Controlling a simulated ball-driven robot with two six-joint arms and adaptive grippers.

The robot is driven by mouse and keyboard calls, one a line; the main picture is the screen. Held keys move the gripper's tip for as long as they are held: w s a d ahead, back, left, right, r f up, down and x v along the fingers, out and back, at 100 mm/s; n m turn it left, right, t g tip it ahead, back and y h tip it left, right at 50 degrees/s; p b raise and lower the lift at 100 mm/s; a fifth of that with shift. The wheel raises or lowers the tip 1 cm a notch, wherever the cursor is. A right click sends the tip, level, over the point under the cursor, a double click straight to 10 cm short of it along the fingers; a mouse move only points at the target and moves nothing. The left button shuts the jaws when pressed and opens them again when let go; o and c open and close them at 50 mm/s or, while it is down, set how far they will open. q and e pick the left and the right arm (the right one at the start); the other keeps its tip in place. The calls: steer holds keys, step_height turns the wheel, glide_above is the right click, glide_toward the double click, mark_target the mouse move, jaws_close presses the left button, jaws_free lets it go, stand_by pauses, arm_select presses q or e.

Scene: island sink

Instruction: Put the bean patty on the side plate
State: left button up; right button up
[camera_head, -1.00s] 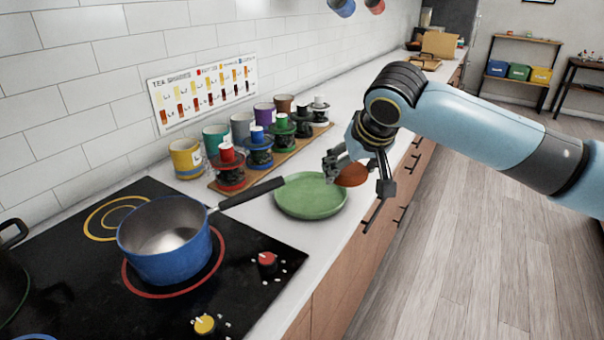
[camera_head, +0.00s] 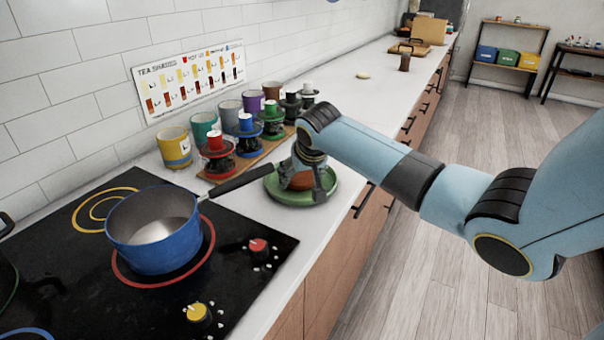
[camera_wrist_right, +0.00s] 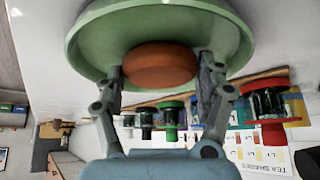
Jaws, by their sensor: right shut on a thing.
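The bean patty (camera_head: 299,181) is a thick reddish-brown disc. My right gripper (camera_head: 304,185) is shut on it, down over the green side plate (camera_head: 289,198). In the right wrist view the patty (camera_wrist_right: 160,63) lies between the two fingers of the gripper (camera_wrist_right: 162,75), within the outline of the plate (camera_wrist_right: 93,42). I cannot tell whether its underside touches the plate. The plate lies flat on the white counter, to the right of the hob. My left gripper is not in view.
A blue saucepan (camera_head: 154,232) stands on the black hob (camera_head: 75,285), its dark handle (camera_head: 240,180) reaching close to the plate's left rim. Coloured cups and canisters line a wooden board (camera_head: 255,163) behind the plate. The counter is mostly clear farther back.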

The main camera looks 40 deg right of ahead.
steer(key=o, duration=1.2)
steer(key=v, duration=1.2)
steer(key=shift+p, duration=0.35)
